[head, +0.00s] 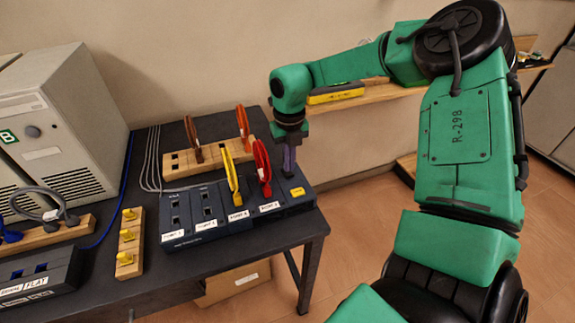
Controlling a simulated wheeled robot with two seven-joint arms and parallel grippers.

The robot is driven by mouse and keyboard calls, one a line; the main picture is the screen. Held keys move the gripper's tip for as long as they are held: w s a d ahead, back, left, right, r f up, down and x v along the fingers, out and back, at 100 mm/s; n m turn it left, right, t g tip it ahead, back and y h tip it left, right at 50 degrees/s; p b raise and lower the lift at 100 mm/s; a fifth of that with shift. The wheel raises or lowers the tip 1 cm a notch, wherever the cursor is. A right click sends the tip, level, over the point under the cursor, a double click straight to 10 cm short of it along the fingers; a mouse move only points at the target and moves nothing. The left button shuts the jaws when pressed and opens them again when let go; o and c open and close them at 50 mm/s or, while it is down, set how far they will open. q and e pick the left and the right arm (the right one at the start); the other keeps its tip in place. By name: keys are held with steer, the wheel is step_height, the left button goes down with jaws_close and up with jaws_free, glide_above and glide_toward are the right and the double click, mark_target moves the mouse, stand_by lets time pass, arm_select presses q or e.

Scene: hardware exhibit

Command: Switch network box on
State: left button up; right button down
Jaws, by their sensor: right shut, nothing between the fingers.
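The network box (190,234) is a dark blue-grey case on the black table, with labelled port sections along its top. A yellow cable and a red cable stand up from its middle sections. A small yellow piece (297,191) with illegible marking sits at its right end. My right gripper (289,172) is shut and empty. It points down over the back of the box's right end, just behind the yellow piece; whether it touches the box I cannot tell. The left gripper is not in view.
A wooden block (180,170) with brown and orange cables stands behind the box. A wooden strip (131,232) with yellow plugs lies left of it. A beige computer case (78,150) and another dark box (42,285) are further left. A wall shelf (385,92) runs behind my arm.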

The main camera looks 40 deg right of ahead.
mark_target(289, 174)
steer(key=shift+f+b, duration=0.9)
steer(key=shift+b, duration=0.05)
stand_by(0.7)
steer(key=shift+r+p, duration=1.95)
steer(key=shift+r, duration=1.6)
